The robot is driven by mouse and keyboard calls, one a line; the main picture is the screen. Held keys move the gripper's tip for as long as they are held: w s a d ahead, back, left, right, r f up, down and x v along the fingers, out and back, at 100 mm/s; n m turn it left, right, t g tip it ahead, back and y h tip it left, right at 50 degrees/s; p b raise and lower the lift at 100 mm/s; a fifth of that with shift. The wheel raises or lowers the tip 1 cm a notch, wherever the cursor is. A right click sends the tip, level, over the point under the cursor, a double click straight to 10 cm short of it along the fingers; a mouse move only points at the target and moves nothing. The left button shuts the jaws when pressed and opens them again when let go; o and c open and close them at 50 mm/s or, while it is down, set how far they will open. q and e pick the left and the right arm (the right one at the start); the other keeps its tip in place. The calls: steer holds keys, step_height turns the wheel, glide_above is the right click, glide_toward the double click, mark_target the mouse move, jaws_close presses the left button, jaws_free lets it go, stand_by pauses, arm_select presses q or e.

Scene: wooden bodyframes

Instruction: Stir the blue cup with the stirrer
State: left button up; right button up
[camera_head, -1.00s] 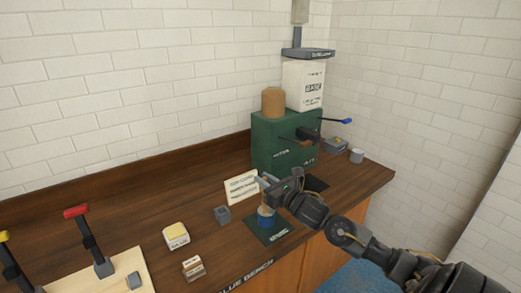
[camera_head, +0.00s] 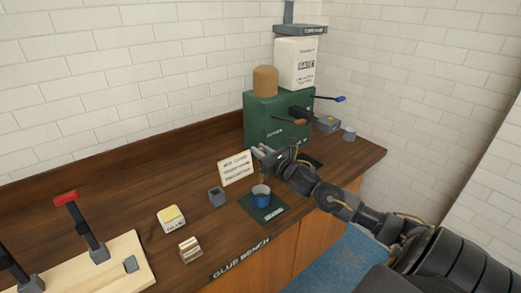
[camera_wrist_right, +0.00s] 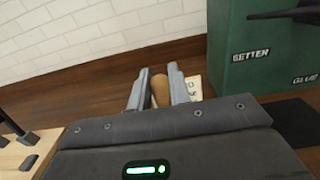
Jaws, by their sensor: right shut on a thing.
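The blue cup (camera_head: 261,199) stands upright on a dark green mat (camera_head: 270,213) near the front edge of the bench. My right gripper (camera_head: 262,155) is above the cup and slightly behind it in the head view. It is shut on the stirrer, whose tan wooden end (camera_wrist_right: 159,90) shows between the fingers in the right wrist view. A short brown piece of the stirrer (camera_head: 263,180) shows below the fingers, over the cup. I cannot tell whether its lower end is inside the cup. My left gripper is not in view.
A small grey holder (camera_head: 216,196) and a white sign (camera_head: 236,169) stand left of the mat. A green machine (camera_head: 277,119) with levers stands behind. A yellow-topped block (camera_head: 171,219), a small striped block (camera_head: 191,249) and a clamp board (camera_head: 130,247) are at the left.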

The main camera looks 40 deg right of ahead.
step_height(320, 180, down, 4)
steer(key=shift+r+b, duration=0.25)
steer(key=shift+b, duration=0.85)
step_height(320, 180, down, 5)
steer(key=b, duration=0.5)
steer(key=shift+a, duration=0.1)
